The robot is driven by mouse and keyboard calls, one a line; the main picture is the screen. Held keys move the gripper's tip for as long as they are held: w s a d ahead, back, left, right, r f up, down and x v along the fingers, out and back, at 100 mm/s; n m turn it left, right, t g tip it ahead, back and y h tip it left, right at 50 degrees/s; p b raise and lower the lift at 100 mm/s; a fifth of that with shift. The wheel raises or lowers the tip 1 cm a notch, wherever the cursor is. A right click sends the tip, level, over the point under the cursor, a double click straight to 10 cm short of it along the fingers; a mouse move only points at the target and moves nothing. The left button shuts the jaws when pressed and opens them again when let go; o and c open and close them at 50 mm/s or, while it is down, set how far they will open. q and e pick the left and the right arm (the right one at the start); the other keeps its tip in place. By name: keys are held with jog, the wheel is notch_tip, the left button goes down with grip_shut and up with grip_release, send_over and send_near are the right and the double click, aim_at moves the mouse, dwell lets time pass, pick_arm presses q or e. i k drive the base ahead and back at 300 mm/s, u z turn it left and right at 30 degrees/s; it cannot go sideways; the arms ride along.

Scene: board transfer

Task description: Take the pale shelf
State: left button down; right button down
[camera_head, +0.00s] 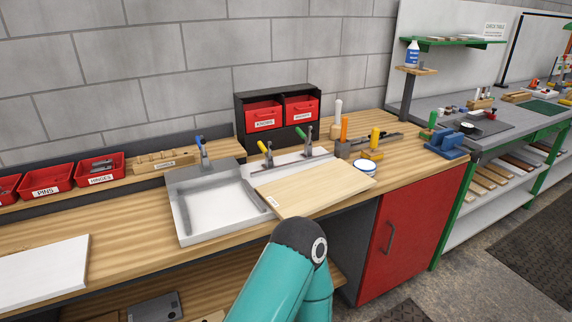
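A pale wooden board (318,186) with a small label at its near left corner lies across the middle of the bench, partly over a white fixture with clamps (290,160). It looks like the pale shelf of the task. A white board (42,272) lies flat at the left of the bench; its left part is cut off by the picture edge. A teal link of one of my arms rises from the bottom centre, just in front of the pale board. Neither of my grippers shows.
A white shallow tray (212,206) stands left of the pale board. Red bins (101,169) line the back left. A black cabinet with red drawers (264,114) stands behind. Several handled tools and a blue vise (446,143) occupy the right. Bench between white board and tray is clear.

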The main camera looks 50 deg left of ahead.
aim_at(303, 194)
jog(key=u, duration=0.25)
jog(key=i, duration=0.65)
jog(key=u, duration=0.5)
jog(key=k, duration=0.9)
jog(key=u, duration=0.2)
jog(key=i, duration=0.9)
jog(key=z, duration=0.05)
